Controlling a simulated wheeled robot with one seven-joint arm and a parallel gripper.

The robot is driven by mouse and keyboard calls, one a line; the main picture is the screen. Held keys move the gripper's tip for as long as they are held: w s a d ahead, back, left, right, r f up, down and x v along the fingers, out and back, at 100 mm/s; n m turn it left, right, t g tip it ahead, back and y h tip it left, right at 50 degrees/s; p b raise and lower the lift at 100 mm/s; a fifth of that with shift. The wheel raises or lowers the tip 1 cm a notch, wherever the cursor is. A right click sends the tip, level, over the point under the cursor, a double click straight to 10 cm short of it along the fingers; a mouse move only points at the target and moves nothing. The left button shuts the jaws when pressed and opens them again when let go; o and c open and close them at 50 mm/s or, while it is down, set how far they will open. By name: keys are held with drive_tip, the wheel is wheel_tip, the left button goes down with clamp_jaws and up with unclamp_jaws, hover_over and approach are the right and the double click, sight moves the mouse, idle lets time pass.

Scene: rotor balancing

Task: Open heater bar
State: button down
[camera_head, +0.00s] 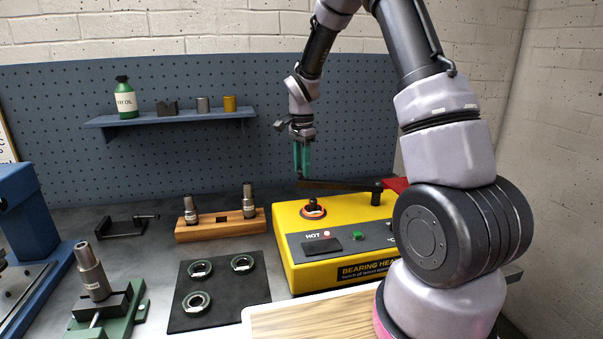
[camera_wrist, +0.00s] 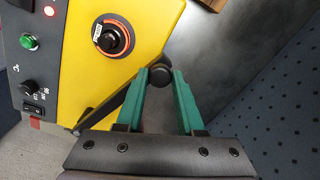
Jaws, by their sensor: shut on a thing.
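The yellow bearing heater (camera_head: 345,222) stands on the bench, with a dark pivot post (camera_head: 377,193) at its back right. The heater bar (camera_head: 340,186) runs left from this post, above and behind the ring on the heater. In the wrist view the bar (camera_wrist: 132,98) ends in a round black knob (camera_wrist: 160,75). My gripper (camera_wrist: 163,75) has its green fingers shut on this knob. My gripper (camera_head: 302,174) also shows in the head view at the bar's left end. An orange-edged ring with a dark centre (camera_wrist: 113,37) sits on the heater top, uncovered by the bar.
A wooden block (camera_head: 221,231) with metal pieces stands left of the heater. A black mat (camera_head: 217,307) with bearings lies in front of it. A shelf (camera_head: 170,118) hangs on the pegboard behind. A red part (camera_head: 397,184) is near the pivot post. A wooden board (camera_head: 315,318) is in front.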

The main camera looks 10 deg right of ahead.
drive_tip(key=w+d+m, duration=0.4)
drive_tip(key=w, duration=0.3)
drive_tip(key=shift+w+d, duration=0.15)
drive_tip(key=shift+d, duration=0.25)
drive_tip(key=c, duration=0.5)
unclamp_jaws()
drive_tip(key=shift+c, duration=0.2)
wheel_tip(320, 180, up, 11)
